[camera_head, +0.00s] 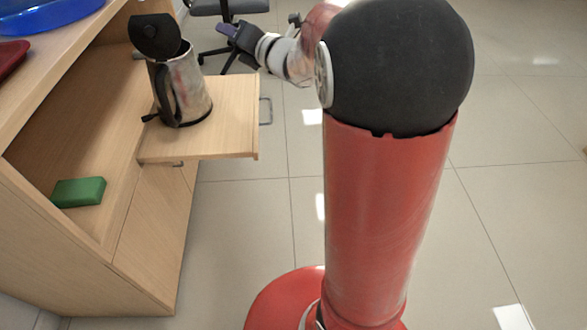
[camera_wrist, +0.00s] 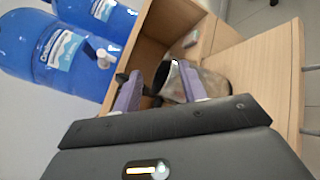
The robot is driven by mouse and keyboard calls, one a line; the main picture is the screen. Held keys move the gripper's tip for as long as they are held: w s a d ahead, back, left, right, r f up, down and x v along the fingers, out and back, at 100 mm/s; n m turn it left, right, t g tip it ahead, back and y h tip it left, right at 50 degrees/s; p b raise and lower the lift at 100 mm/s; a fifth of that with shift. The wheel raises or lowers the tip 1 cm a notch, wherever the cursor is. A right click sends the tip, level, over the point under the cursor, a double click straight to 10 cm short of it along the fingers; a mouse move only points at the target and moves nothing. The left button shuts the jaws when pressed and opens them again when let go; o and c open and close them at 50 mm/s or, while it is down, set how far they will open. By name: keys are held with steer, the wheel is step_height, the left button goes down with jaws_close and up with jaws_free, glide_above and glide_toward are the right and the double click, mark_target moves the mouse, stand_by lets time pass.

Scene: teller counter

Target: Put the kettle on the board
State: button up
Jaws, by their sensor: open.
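The kettle (camera_head: 190,88) is a worn metal jug with a black handle and a black lid that stands raised. In the head view it is upright on the light wooden pull-out board (camera_head: 235,115), near the board's inner side. My gripper (camera_head: 226,30) is up and to the right of the kettle, apart from it in that view. In the wrist view my gripper (camera_wrist: 159,72) has its two purple fingers spread. The kettle's metal body (camera_wrist: 214,84) shows behind the right finger, with a black part between the fingers. I see no clear contact. The board (camera_wrist: 258,75) lies beyond.
A green block (camera_head: 78,192) lies inside the open cabinet. A blue tray (camera_head: 40,14) and a red item (camera_head: 10,55) lie on the counter top. Blue water bottles (camera_wrist: 48,50) show in the wrist view. An office chair (camera_head: 228,8) stands behind. The floor at right is clear.

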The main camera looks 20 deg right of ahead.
steer(key=s+d+m+g+h, duration=0.2)
steer(key=s+d+m+h, duration=0.15)
steer(key=s+m, duration=0.5)
steer(key=s+d+m+g+h, duration=0.15)
steer(key=s+m+h, duration=0.4)
steer(key=m, duration=0.55)
steer(key=s+a+f+m+g, duration=0.2)
steer(key=s+f+m, duration=0.1)
steer(key=s, duration=0.3)
steer(key=s+a+f+m+g+y, duration=0.1)
steer(key=s+f+m+g, duration=0.1)
steer(key=s, duration=0.5)
steer(key=s+a+f+m+g+y, duration=0.1)
steer(key=s+a+f+m+g, duration=0.1)
steer(key=s+m, duration=0.4)
steer(key=shift+s+a+f+g, duration=0.3)
steer(key=shift+s+f+g, duration=0.15)
steer(key=shift+s+f, duration=0.35)
steer(key=shift+w, duration=0.2)
steer(key=shift+r+p, duration=0.25)
steer(key=shift+p, duration=0.05)
